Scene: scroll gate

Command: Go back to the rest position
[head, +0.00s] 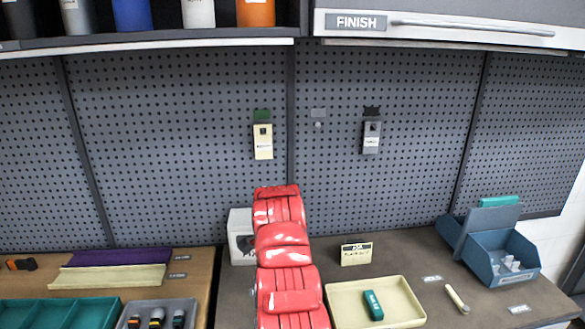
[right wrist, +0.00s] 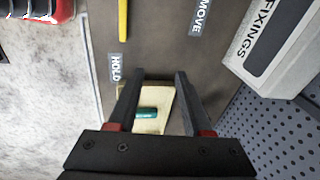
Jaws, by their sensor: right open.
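My right gripper (right wrist: 160,76) is open in the right wrist view, with its two dark fingers apart. Between the fingers I see a cream tray (right wrist: 155,124) with a green block (right wrist: 147,113) in it. They look farther off than the fingertips, and no object is held. In the head view the tray (head: 413,313) stands on the grey bench, with the green block (head: 373,305) lying inside. Neither gripper shows in the head view.
A blue-grey bin (head: 513,262) stands at the right of the bench; its FIXINGS label shows in the right wrist view (right wrist: 258,34). A yellowish stick (head: 457,298) lies between tray and bin. A pegboard (head: 390,200) closes the back, under the FINISH cabinet (head: 450,28).

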